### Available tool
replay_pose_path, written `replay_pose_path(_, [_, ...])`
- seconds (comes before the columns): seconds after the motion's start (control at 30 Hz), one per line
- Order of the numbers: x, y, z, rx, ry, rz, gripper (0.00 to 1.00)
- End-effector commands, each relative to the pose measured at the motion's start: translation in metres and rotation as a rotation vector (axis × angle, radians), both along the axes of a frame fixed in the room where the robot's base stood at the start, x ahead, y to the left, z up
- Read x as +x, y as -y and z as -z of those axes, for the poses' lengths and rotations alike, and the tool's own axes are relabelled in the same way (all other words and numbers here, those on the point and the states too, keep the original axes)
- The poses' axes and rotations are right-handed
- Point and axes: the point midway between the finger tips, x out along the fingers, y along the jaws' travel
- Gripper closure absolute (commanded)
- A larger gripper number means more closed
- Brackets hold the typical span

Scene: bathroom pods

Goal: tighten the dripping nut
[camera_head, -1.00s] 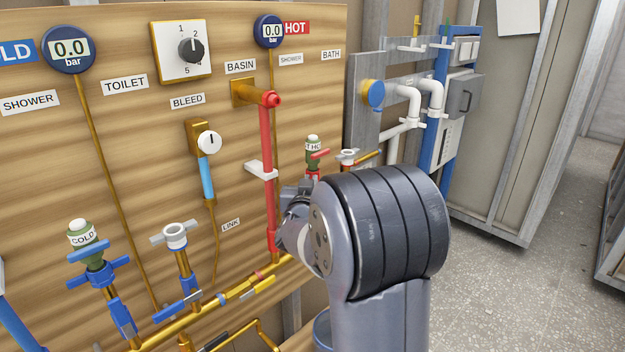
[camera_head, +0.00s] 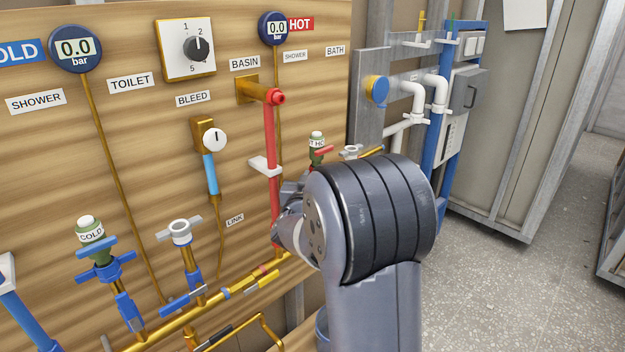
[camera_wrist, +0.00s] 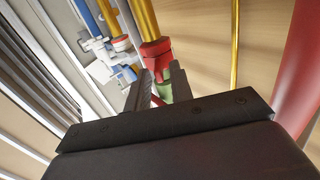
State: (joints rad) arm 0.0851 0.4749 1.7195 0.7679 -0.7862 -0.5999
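In the wrist view my gripper (camera_wrist: 160,82) has its two fingers apart, pointing at a red nut (camera_wrist: 155,50) on a brass pipe. A red and green part (camera_wrist: 164,90) shows in the gap between the fingers. I cannot tell whether either finger touches the nut or this part. In the head view my arm hides the fingertips and whatever is in front of them. A green-bodied valve with a red handle (camera_head: 317,152) stands just behind my wrist. No drip is visible, so I cannot tell which nut is dripping.
A red vertical pipe (camera_head: 271,150) runs close left of my wrist; its lower end is partly hidden. The cold valve (camera_head: 91,232), a white-topped valve (camera_head: 181,233) and a brass pipe (camera_head: 190,320) are at lower left. Both gauges read 0.0. Floor (camera_head: 505,285) at right is clear.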

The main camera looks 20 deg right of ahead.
Motion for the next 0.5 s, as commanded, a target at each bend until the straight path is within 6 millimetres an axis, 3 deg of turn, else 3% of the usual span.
replay_pose_path(0.33, [-0.001,-0.001,0.0,0.001,-0.001,0.0,0.71])
replay_pose_path(0.5, [-0.016,-0.012,0.0,0.0,0.0,-0.003,0.71])
